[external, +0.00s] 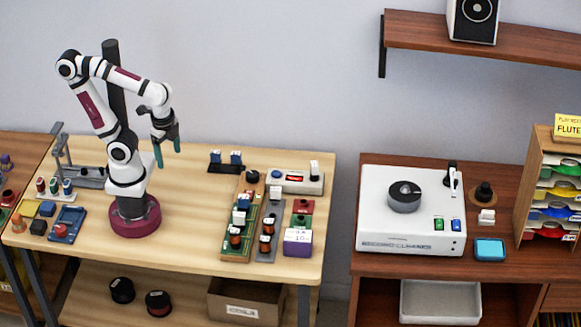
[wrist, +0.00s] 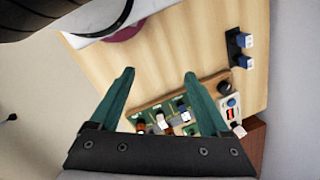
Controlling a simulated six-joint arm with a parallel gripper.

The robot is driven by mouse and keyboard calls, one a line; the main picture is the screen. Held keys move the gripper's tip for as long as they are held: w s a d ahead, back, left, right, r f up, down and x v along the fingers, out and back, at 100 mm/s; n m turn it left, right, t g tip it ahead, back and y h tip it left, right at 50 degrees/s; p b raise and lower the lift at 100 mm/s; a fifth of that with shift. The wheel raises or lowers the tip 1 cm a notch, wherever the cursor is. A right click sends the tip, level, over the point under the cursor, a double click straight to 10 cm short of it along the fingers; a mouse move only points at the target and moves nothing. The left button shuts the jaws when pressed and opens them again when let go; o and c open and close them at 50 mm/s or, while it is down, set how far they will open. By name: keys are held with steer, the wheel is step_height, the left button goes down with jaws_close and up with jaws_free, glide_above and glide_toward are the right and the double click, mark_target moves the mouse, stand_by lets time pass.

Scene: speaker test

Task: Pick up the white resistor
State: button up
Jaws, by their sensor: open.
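A small white block, which looks like the white resistor (external: 238,217), sits on a long green circuit board (external: 228,249) on the right half of the workbench. A white part on the board in the wrist view (wrist: 162,121) appears to be the same one, but I cannot be sure. A blue part and copper coils share the board. My gripper (external: 167,153) hangs above the bench, left of the board and apart from it. In the wrist view my gripper (wrist: 159,75) has its two green fingers spread with nothing between their tips. The fingers partly hide the board.
A grey strip with coils (external: 271,209) lies right of the board, then a purple-sided box (external: 298,243). A grey device with a red display (external: 296,180) and two blue parts on a black base (external: 226,167) stand behind. The bench middle is clear.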

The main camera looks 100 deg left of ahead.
steer(key=w+a+r+n+t+h, duration=0.1)
steer(key=w+a+r+n+t, duration=0.15)
steer(key=w, duration=1.25)
steer(key=n+t, duration=0.2)
steer(key=n, duration=0.4)
glide_toward(314, 163)
steer(key=x, duration=1)
steer(key=shift+w+f, duration=0.15)
steer(key=shift+f, duration=0.2)
jaws_close()
